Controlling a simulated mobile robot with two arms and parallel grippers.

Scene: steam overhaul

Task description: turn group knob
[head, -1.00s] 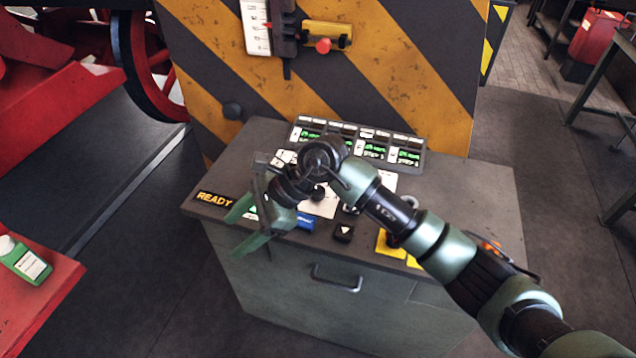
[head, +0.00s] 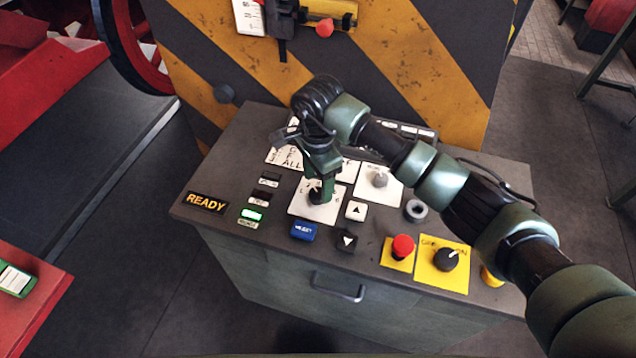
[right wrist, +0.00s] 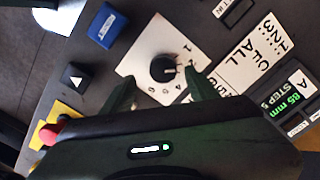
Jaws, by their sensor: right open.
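A round black knob (right wrist: 163,68) with a white pointer mark sits on a white plate (right wrist: 136,66) marked with numbers around it; I take it for the group knob. In the right wrist view its mark points right. In the head view the plate (head: 303,209) lies on the console top, and the gripper partly hides the knob. My right gripper (head: 318,186) points down over the knob. It is open, and in the right wrist view its two fingertips (right wrist: 158,90) stand either side of the near part of the plate. Contact with the knob cannot be told. My left gripper is out of view.
Close by are a blue button (head: 303,231), up (head: 356,210) and down (head: 347,241) arrow buttons, and another knob (head: 380,179). A red mushroom button (head: 402,246) and a black knob (head: 446,259) on yellow plates are to the right. A READY sign (head: 206,202) is at left.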

